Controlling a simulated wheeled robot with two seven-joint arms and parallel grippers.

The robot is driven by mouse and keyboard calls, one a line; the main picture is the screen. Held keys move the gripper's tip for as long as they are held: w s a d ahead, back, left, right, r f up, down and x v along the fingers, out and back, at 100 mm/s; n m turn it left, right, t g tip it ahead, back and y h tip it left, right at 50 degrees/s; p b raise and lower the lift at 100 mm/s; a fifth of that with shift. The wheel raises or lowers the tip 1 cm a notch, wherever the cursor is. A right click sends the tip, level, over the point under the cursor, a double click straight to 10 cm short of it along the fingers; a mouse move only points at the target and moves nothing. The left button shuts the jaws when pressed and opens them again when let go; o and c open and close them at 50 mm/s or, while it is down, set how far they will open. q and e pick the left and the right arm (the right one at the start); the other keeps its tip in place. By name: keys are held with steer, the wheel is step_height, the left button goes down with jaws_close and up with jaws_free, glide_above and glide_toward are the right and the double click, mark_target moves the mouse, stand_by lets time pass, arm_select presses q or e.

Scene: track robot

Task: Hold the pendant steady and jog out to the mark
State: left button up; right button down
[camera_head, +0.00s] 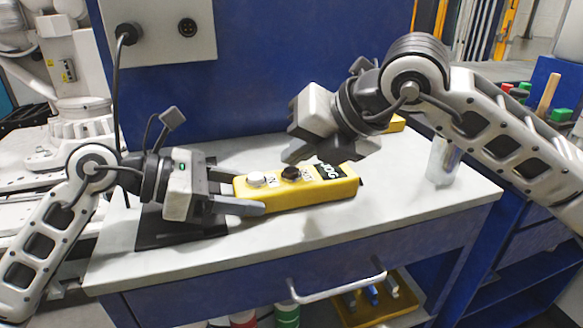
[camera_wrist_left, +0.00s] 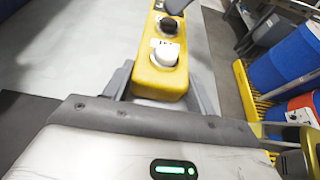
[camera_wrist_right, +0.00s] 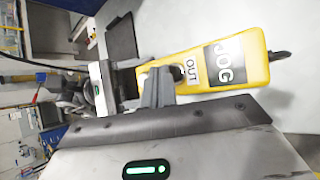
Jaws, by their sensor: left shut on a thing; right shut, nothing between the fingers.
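The yellow pendant (camera_head: 318,192) lies on the grey bench top, with a black JOG label (camera_head: 329,171) on its right end. Its white button (camera_head: 256,179) is at the left and its black button (camera_head: 290,173) nearer the middle. My left gripper (camera_head: 246,190) is shut on the pendant's left end, one finger on each side; the left wrist view shows the same grip. My right gripper (camera_head: 294,156) is shut and empty, with its tips just over the black button. In the right wrist view the fingers (camera_wrist_right: 156,86) hide most of that button beside the OUT label (camera_wrist_right: 190,69); I cannot tell whether they touch.
A black plate (camera_head: 165,232) lies under my left gripper. A clear cup (camera_head: 443,160) stands at the bench's right end. A blue panel (camera_head: 270,75) rises behind. White machinery (camera_head: 85,120) stands at the left. A drawer handle (camera_head: 338,288) juts out in front.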

mark_target(297, 172)
steer(key=shift+f, duration=0.55)
stand_by(3.5)
steer(key=shift+r, duration=0.1)
stand_by(1.5)
steer(key=shift+r, duration=0.85)
steer(key=shift+r, duration=0.1)
steer(key=shift+r, duration=2.45)
arm_select(q)
steer(key=o, duration=1.5)
